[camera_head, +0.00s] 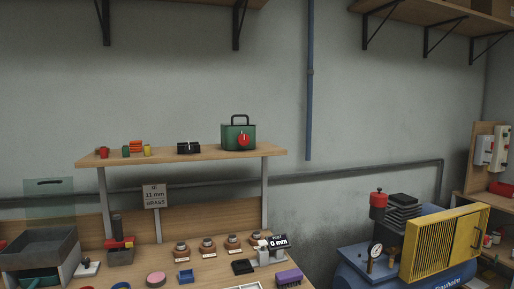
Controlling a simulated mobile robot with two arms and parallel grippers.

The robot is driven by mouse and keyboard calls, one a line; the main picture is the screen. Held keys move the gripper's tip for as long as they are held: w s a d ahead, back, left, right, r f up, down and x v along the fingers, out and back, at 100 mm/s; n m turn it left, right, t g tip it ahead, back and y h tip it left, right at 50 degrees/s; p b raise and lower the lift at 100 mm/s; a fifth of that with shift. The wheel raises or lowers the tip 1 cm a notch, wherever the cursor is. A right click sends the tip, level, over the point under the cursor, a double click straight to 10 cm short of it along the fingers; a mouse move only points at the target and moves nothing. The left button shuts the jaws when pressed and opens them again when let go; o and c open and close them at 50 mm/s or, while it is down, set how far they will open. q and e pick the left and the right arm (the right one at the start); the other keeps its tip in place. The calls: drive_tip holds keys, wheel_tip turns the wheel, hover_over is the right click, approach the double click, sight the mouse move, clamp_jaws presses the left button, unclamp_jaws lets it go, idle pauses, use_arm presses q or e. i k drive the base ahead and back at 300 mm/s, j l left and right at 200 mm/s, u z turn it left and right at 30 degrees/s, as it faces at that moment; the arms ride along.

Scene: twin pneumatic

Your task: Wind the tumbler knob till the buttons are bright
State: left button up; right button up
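A dark green box (228,136) with a black carry handle stands on the raised wooden shelf at its right end. A red knob (243,139) is on its front; this looks like the tumbler. I cannot see inside the box, and no buttons can be made out for sure. Neither of my grippers is in view.
The raised shelf (215,153) also holds small red, green and yellow items and a black tray (188,148). On the bench below are several labelled round pieces, a "0 mm" display (278,242), a purple block (289,277) and a grey bin (38,246). A compressor (445,245) stands at right.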

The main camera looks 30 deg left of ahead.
sight(243, 140)
drive_tip(key=i+u, duration=0.15)
drive_tip(key=u, duration=0.3)
drive_tip(key=i+l+u, duration=0.15)
drive_tip(key=u, duration=0.25)
drive_tip(key=i+l+u, duration=0.15)
drive_tip(key=u, duration=0.3)
